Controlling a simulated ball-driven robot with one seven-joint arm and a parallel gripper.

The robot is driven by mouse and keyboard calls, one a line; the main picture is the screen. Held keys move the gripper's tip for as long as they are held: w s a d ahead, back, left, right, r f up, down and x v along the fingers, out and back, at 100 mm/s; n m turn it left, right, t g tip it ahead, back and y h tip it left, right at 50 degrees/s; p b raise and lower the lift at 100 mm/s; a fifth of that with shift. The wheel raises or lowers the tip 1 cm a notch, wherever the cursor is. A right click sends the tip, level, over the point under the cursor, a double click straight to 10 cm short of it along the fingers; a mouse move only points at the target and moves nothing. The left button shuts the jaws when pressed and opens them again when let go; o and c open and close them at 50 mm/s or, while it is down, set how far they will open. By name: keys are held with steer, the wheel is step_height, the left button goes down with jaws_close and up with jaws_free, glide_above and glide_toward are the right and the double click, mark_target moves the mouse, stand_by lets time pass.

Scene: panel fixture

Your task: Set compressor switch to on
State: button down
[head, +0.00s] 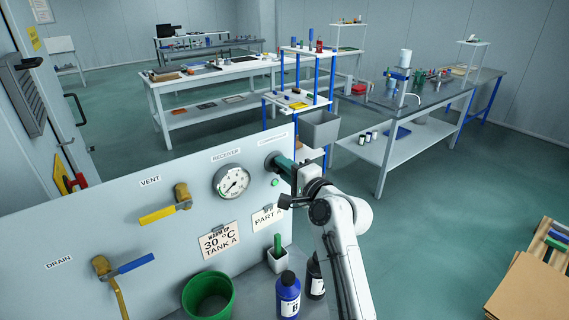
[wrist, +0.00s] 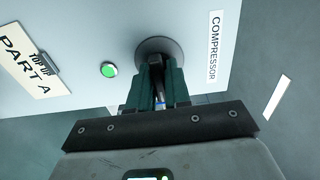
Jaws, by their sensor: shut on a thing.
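The compressor switch has a round dark base (wrist: 152,50) with a black handle (wrist: 181,66) on the white panel, beside the COMPRESSOR label (wrist: 213,48) in the wrist view. In the head view the switch base (head: 270,161) shows at the panel's right end, partly hidden by my gripper. My gripper (head: 282,166) reaches the switch from the right. In the wrist view its teal fingers (wrist: 160,72) are shut on the handle, one on each side. A green light (wrist: 109,69) is next to the switch, and it also shows in the head view (head: 275,183). The handle's exact setting is hard to read.
The panel carries a gauge (head: 231,182), a yellow vent lever (head: 158,215) and a blue drain lever (head: 136,263). Below stand a green bucket (head: 208,297), a blue bottle (head: 288,296) and a dark bottle (head: 315,279).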

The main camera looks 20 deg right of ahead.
steer(key=shift+d, duration=0.1)
stand_by(0.4)
steer(key=c, duration=1.2)
jaws_free()
steer(key=shift+o, duration=0.2)
steer(key=b+v, duration=0.2)
steer(key=v, duration=0.8)
steer(key=shift+s, duration=0.4)
steer(key=shift+d, duration=0.1)
